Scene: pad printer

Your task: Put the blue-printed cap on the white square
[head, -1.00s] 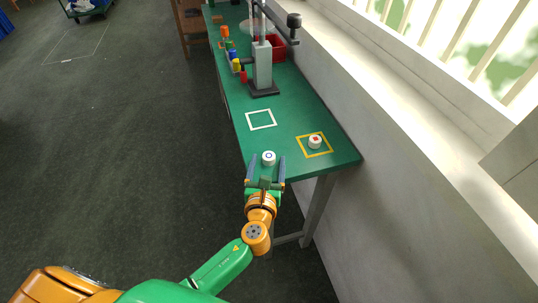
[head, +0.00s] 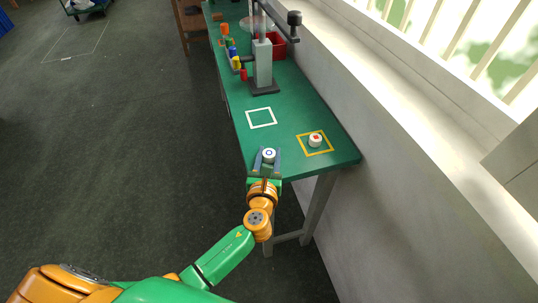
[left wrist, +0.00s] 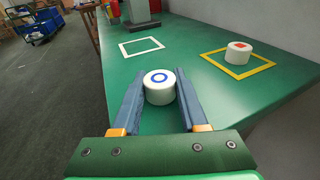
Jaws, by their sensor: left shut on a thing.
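The blue-printed cap (head: 269,155), white with a blue ring on top, is at the near end of the green table. My left gripper (head: 268,160) is shut on it, one finger on each side. In the left wrist view the cap (left wrist: 159,86) sits upright between the blue-grey fingertips (left wrist: 160,92). I cannot tell whether it touches the table. The white square (head: 261,118) is an empty outline on the table beyond the cap; it also shows in the left wrist view (left wrist: 141,47). My right gripper is not in view.
A white cap with a red mark (head: 315,140) stands in the yellow square (head: 327,150) at the right. The grey pad printer (head: 263,68) stands farther back, with coloured items and a red bin (head: 278,47). Table between cap and white square is clear.

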